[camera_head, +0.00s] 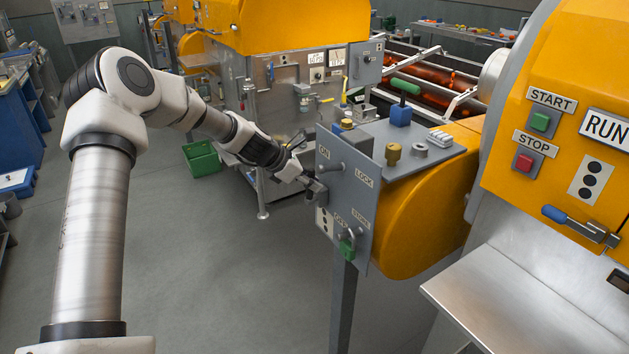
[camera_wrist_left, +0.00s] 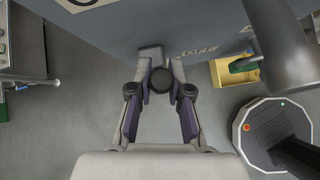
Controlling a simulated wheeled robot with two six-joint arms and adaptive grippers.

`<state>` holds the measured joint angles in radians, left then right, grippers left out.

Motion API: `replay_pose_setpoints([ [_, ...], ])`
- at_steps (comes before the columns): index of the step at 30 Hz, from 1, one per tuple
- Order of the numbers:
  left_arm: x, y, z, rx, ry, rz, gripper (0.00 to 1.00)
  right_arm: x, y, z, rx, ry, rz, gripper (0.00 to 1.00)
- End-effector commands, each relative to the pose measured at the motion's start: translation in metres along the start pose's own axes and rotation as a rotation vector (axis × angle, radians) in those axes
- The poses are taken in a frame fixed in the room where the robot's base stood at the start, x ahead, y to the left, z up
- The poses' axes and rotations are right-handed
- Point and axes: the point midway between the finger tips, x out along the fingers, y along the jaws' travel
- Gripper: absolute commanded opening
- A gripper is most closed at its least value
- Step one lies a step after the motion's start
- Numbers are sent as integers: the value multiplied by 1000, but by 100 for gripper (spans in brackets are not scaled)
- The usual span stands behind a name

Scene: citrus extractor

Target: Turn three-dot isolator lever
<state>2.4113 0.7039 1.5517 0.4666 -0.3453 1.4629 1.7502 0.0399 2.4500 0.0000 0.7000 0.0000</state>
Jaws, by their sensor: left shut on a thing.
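The grey isolator panel (camera_head: 358,190) with ON, OFF, LOCK and STORE labels stands at the middle of the head view. A plate with three dots (camera_head: 323,221) is on its lower left part. My left gripper (camera_head: 314,190) is at the panel's left side, between ON and OFF. In the left wrist view, its fingers (camera_wrist_left: 160,82) are shut on the dark, round-ended lever handle (camera_wrist_left: 161,79), in front of a grey block on the panel. The lever is mostly hidden by the gripper in the head view. My right gripper is not in view.
A grey peg (camera_head: 331,167) sticks out above the gripper, near LOCK. A green padlock (camera_head: 347,244) hangs by STORE. Another three-dot plate (camera_head: 590,181) and a blue-handled lever (camera_head: 575,223) are on the right machine. Open floor lies left of the panel.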

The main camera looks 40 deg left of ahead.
Motion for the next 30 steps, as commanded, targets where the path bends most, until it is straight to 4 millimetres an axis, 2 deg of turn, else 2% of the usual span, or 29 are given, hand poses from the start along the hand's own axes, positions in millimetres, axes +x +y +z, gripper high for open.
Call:
replay_pose_setpoints([
  [1,-2,2,0,-20,-3,-19,0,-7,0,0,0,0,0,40],
  [7,-1,4,-1,-79,-20,-81,0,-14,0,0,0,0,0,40],
  [25,0,4,-3,-108,-29,-110,0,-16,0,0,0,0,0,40],
  [26,0,4,-3,-108,-29,-110,28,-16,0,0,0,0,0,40],
  [27,0,4,-3,-108,-29,-110,43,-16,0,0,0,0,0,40],
  [30,0,5,-2,-107,-29,-109,44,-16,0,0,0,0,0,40],
])
